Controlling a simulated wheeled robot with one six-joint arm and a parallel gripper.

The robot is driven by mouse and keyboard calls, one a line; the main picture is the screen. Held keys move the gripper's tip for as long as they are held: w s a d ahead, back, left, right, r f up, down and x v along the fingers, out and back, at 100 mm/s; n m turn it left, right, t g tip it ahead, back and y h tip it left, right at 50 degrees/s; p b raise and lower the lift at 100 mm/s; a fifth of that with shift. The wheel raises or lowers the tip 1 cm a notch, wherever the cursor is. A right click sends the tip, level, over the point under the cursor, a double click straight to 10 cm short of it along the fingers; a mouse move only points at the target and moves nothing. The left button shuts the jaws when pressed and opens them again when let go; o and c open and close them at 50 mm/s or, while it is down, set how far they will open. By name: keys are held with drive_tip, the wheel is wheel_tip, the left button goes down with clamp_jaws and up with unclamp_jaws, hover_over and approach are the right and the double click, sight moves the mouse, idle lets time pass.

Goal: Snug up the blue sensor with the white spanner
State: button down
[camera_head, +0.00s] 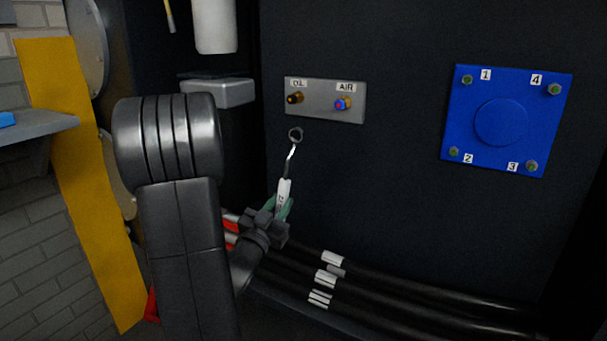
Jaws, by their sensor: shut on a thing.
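The blue sensor (342,104) sits in a brass fitting under the AIR label on a small grey plate (323,112) on the dark wall. A dark sensor with a brass fitting (294,98) sits to its left under the OIL label. My gripper (279,208) is shut on the white spanner (284,192) by its white handle. The ring appears apart from the blue sensor. My arm hides part of the left side.
A blue square cover (502,122) with four numbered corner bolts is at the right. Black hoses with white bands (331,258) run along the bottom right. A grey box (219,92) and a white cylinder (214,25) are at upper left. The dark wall between plate and cover is clear.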

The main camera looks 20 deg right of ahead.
drive_tip(key=s+d+r+m+g+h+p, duration=0.1)
drive_tip(key=s+d+r+g, duration=0.1)
drive_tip(key=s+d+r, duration=0.2)
wheel_tip(320, 180, up, 2)
drive_tip(key=shift+s+d+r+m+h, duration=0.25)
drive_tip(key=shift+s+d+m+h, duration=0.05)
drive_tip(key=shift+s, duration=0.1)
drive_tip(key=shift+f, duration=0.1)
drive_tip(key=shift+w+d+b, duration=0.35)
drive_tip(key=shift+w+d, duration=1.2)
drive_tip(key=shift+d, duration=0.2)
drive_tip(key=shift+w+d, duration=0.3)
drive_tip(key=shift+d, duration=0.05)
drive_tip(key=shift+w+d, duration=0.5)
drive_tip(key=shift+d, duration=0.05)
drive_tip(key=shift+w, duration=0.1)
drive_tip(key=shift+w+a+r+m+g+h+b, duration=0.15)
drive_tip(key=shift+w+a+r+m+g+b, duration=0.1)
drive_tip(key=shift+w+a+m, duration=0.3)
drive_tip(key=shift+w+a+r+m+g+h+b, duration=0.15)
drive_tip(key=shift+w+a+r+m+g, duration=0.15)
drive_tip(key=shift+w+m, duration=0.35)
